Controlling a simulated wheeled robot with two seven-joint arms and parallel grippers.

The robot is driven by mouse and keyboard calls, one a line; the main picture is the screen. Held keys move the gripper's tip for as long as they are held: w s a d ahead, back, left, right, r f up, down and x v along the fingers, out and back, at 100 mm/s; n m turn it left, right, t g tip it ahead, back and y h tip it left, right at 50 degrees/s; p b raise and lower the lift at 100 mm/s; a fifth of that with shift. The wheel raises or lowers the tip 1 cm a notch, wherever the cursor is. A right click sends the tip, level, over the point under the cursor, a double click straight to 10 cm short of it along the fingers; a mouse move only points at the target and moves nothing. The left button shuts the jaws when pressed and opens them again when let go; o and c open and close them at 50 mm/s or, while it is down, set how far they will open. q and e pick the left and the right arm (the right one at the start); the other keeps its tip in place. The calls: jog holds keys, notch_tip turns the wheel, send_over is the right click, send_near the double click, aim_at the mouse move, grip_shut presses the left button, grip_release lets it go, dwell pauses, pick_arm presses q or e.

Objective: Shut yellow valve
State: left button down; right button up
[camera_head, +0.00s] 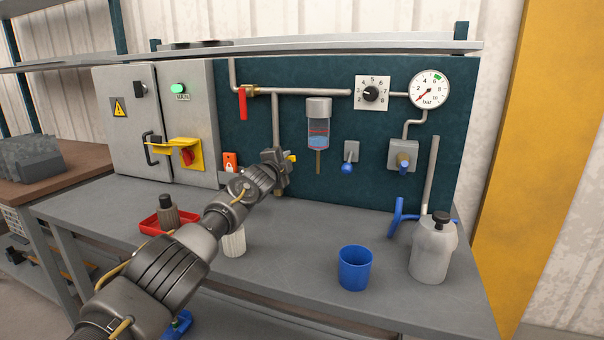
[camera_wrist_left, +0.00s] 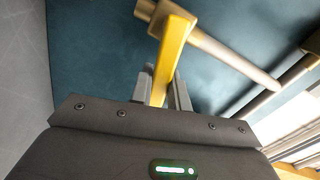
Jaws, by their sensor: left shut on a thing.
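The yellow valve shows in the left wrist view as a yellow lever (camera_wrist_left: 174,50) on a brass body (camera_wrist_left: 148,10) joined to a pipe. My left gripper (camera_wrist_left: 161,88) has its two fingers on either side of the lever and is shut on it. In the head view the left gripper (camera_head: 284,164) is at the back panel, at the lower end of the vertical pipe. Only a small yellow bit of the lever (camera_head: 292,157) shows there; the gripper hides most of the valve. My right gripper is not in view.
A red-handled valve (camera_head: 243,104) sits above left. A clear filter bowl (camera_head: 318,128) hangs right of my gripper. A blue cup (camera_head: 355,268), a grey bottle (camera_head: 433,247) and a white ribbed container (camera_head: 234,243) stand on the bench. A grey cabinet (camera_head: 190,110) stands left.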

pick_arm(q)
jog(key=shift+w+a+f, duration=0.2)
jog(key=shift+a+f, duration=0.1)
jog(key=shift+a, duration=0.15)
jog(key=shift+s+d, duration=0.1)
jog(key=shift+d, duration=0.15)
jog(key=shift+d+r+m, duration=0.15)
jog(key=shift+r+m, duration=0.05)
jog(key=shift+m, duration=0.4)
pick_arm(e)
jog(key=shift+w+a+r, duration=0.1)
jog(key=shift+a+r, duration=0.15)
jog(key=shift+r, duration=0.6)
pick_arm(q)
jog(key=shift+d+r, duration=0.1)
jog(key=c, duration=1.3)
grip_release()
jog(key=shift+d, duration=0.1)
jog(key=shift+f, duration=0.25)
jog(key=shift+s, duration=0.15)
